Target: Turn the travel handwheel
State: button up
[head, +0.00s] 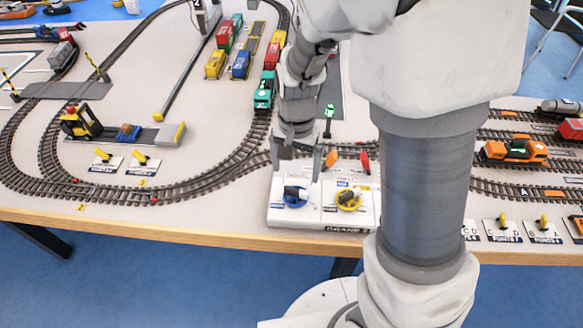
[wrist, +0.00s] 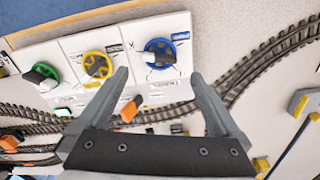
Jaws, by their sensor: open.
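A white crane control panel (head: 310,218) at the table's front edge carries handwheels with dark grips. A blue handwheel (head: 303,200) is at its left and a yellow handwheel (head: 357,203) is right of it. The wrist view shows the blue wheel (wrist: 149,48), the yellow wheel (wrist: 89,68) and a green wheel (wrist: 33,76), which my arm hides in the head view. The small labels are too blurred to tell which wheel is travel. My gripper (head: 297,163) is open and empty above the panel's back edge. In the wrist view, the blue wheel lies ahead between my fingertips (wrist: 160,78), apart from them.
Orange and red levers (head: 365,163) stand at the panel's back. Curved model track (head: 205,185) runs behind and left of it. Toy wagons (head: 264,90) stand on track behind my gripper. Point levers (head: 502,222) line the front edge at right. The table front left of the panel is clear.

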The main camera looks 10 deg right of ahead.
aim_at(297, 190)
notch_tip(297, 190, down, 8)
jog(key=shift+f+b, duration=0.2)
jog(key=shift+b, duration=0.6)
jog(key=c, duration=1.2)
jog(key=shift+c, duration=0.2)
jog(key=shift+n, duration=0.3)
jog(key=n+b, duration=0.1)
jog(key=n, duration=0.5)
jog(key=shift+d, duration=0.1)
jog(key=n, duration=0.3)
jog(key=shift+n, duration=0.3)
jog(key=shift+w+d+n+p, duration=0.1)
jog(key=shift+n+p, duration=0.25)
jog(key=shift+n, duration=1.45)
